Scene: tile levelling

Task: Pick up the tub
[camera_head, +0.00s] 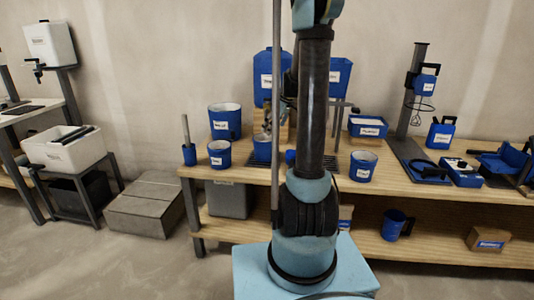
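Several blue labelled containers stand on the wooden bench, and the labels are too small to read, so I cannot tell which one is the tub. A wide blue container (225,123) stands at the left of the bench top, with a shorter one (219,154) in front of it. Another blue container (262,148) stands right of these, and one more (363,167) is right of my arm. A low rectangular blue box (368,127) sits behind that. My upright arm hides the bench middle. A small grey part beside it may be my gripper; its fingers cannot be made out.
The wooden bench (420,188) has a lower shelf with a blue jug (394,226) and a cardboard box (488,239). A tall stand (409,100) and blue tools crowd the right.

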